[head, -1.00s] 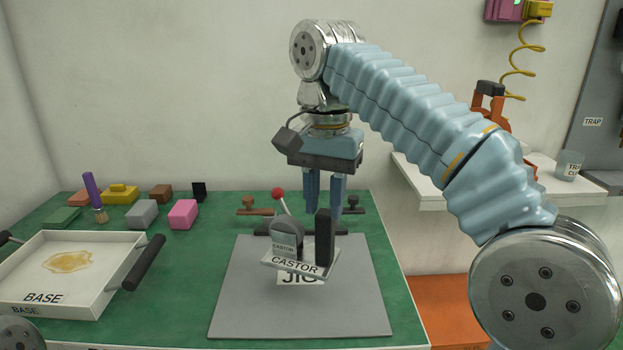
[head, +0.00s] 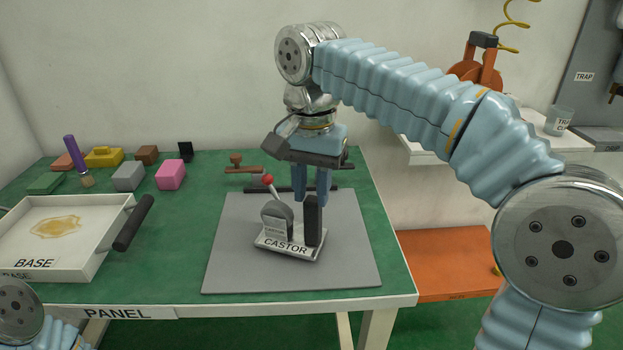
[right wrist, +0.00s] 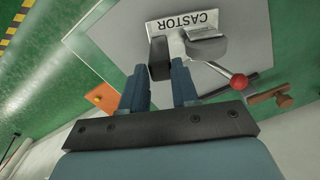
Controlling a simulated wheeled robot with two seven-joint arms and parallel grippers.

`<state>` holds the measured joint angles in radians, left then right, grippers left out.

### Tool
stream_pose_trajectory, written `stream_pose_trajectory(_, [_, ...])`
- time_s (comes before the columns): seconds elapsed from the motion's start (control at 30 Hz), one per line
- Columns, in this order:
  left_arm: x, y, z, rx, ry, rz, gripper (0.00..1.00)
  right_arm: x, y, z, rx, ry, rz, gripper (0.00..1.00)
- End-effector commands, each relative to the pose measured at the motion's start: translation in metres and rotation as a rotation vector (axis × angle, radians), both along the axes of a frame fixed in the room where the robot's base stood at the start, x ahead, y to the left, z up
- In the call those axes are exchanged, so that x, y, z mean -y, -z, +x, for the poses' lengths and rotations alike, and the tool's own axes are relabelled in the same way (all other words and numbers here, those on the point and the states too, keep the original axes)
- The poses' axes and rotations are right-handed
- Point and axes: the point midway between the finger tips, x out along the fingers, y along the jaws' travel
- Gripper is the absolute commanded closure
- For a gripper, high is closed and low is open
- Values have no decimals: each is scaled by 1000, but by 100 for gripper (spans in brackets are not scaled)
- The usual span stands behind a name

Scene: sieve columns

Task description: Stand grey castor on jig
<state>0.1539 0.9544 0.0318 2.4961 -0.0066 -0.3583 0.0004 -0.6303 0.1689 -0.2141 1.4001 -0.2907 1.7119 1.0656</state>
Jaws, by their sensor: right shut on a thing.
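The castor (head: 289,244) is a pale plate marked CASTOR with a grey wheel (head: 277,221) and a dark upright block (head: 312,222). My right gripper (head: 311,196) comes down from above and is shut on the dark block. The castor is upright over the middle of the jig (head: 235,275), a flat grey plate on the green table. I cannot tell whether it touches the jig or hovers just above. In the right wrist view the castor plate (right wrist: 182,23) lies beyond the fingertips (right wrist: 160,82). My left gripper is out of view.
A red-knobbed lever (head: 268,180) stands close behind the wheel. A white tray marked BASE (head: 85,262), with a dark handle and a yellowish patch inside, is at left. Several coloured blocks, including a pink one (head: 171,175), sit behind it. An orange surface (head: 445,262) lies lower right.

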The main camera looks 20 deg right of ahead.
Motion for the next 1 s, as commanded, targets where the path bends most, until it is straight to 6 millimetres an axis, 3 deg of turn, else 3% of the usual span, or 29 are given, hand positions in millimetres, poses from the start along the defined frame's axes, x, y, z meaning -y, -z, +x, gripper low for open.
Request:
stream_pose_trajectory(0.83, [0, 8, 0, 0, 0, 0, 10, 0, 10, 0, 2, 0, 1, 100])
stream_pose_trajectory(0.87, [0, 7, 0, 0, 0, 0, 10, 0, 10, 0, 2, 0, 1, 69])
stream_pose_trajectory(1.0, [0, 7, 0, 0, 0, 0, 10, 0, 9, 0, 1, 0, 0, 48])
